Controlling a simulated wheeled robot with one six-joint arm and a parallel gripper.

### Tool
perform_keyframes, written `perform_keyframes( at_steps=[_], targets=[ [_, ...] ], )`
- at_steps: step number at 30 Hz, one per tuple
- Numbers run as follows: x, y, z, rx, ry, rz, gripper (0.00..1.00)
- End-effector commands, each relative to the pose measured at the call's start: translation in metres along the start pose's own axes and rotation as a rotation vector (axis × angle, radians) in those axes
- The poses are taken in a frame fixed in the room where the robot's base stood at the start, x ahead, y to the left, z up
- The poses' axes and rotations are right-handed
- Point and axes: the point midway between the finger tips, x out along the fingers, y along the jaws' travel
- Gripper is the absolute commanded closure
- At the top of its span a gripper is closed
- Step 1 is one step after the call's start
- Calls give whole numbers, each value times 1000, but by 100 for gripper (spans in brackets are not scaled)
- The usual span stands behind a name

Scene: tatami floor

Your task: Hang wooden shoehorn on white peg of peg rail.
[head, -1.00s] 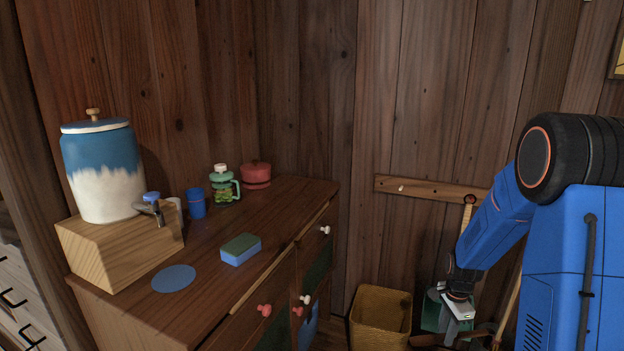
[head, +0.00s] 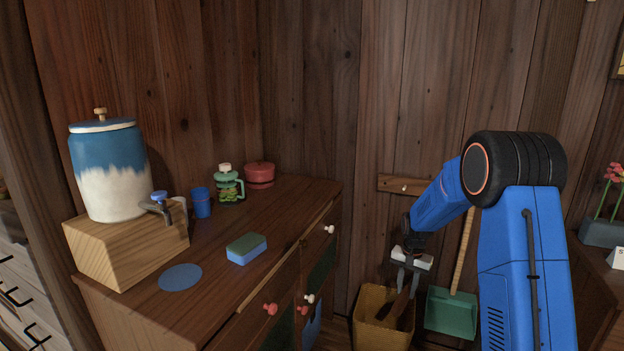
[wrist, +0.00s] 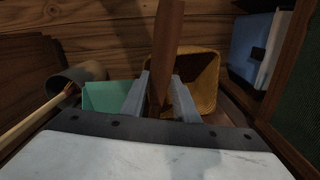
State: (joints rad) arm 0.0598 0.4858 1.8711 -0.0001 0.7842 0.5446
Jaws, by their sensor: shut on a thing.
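The wooden peg rail (head: 392,184) is fixed to the plank wall at the back, and its white peg (head: 404,189) sticks out near its left end. The rest of the rail is behind my arm. My gripper (head: 405,286) is below the white peg, in front of the wall. It is shut on the dark brown wooden shoehorn (head: 398,308), which hangs tilted down from it, over the basket in the picture. In the wrist view the shoehorn (wrist: 168,45) stands between the two fingers of my gripper (wrist: 161,88). The shoehorn's upper end is hard to make out in the head view.
A woven basket (head: 368,316) stands below the rail. A green dustpan (head: 452,313) with a long wooden handle is right of it. A dresser (head: 225,305) with a drink dispenser (head: 108,170) and a sponge (head: 246,249) stands left. A dark table with flowers is at right.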

Motion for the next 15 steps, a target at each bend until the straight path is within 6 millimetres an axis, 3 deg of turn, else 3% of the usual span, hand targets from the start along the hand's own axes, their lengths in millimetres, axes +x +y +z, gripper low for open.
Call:
perform_keyframes(
  at_steps=[1, 6, 15],
  targets=[
    [-3, -16, -4, -64, 1, 0, 98],
    [-10, -48, -12, -235, 0, 0, 98],
    [-13, -61, -15, -308, -1, 0, 98]
  ],
)
